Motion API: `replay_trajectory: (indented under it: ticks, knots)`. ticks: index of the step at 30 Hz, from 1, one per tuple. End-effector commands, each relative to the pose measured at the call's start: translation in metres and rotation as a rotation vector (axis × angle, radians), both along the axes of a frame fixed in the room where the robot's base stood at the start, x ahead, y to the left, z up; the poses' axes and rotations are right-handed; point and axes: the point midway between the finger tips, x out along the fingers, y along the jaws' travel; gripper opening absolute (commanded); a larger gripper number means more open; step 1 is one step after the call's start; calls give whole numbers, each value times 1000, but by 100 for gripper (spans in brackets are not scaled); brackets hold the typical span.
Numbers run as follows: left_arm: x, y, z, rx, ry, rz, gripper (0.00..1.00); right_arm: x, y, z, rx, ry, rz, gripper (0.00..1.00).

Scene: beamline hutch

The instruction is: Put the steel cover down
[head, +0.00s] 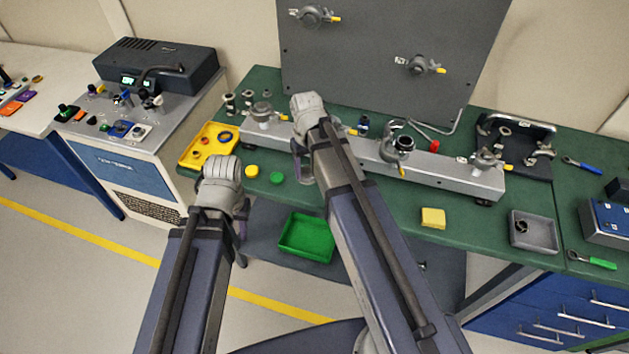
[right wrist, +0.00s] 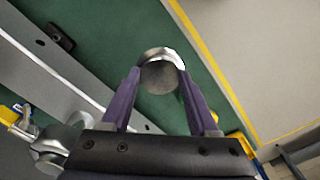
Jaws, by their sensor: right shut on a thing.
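The steel cover (right wrist: 160,76) is a round, shiny grey piece in the right wrist view. It sits between the purple fingertips of my right gripper (right wrist: 159,84), which is shut on it. Green tabletop shows around it; I cannot tell whether it touches the surface.
The metal rail (head: 440,172) with clamps runs behind my right gripper. A yellow tray (head: 187,160) with rings, a yellow cap (head: 251,171) and a green cap (head: 277,178) lie to the left. A yellow block (head: 433,218) and grey tray (head: 548,238) stand right. A green bin (head: 290,250) is below.

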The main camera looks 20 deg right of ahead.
Motion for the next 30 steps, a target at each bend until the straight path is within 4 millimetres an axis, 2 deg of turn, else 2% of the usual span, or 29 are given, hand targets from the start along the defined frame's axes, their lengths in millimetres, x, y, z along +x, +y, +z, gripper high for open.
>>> replay_trajectory:
  ticks: [1,3,11,21,30]
  knots:
    - [0,0,-16,0,0,0,35,0,0,-16,0,0,0,2]
    - [0,0,-23,0,0,1,35,0,0,-23,0,0,0,2]
    - [0,0,-26,0,0,1,35,0,0,-26,0,0,0,2]
    - [0,0,-62,0,0,1,35,0,0,-62,0,0,0,2]
    - [0,0,-60,0,0,1,35,0,0,-60,0,0,0,2]
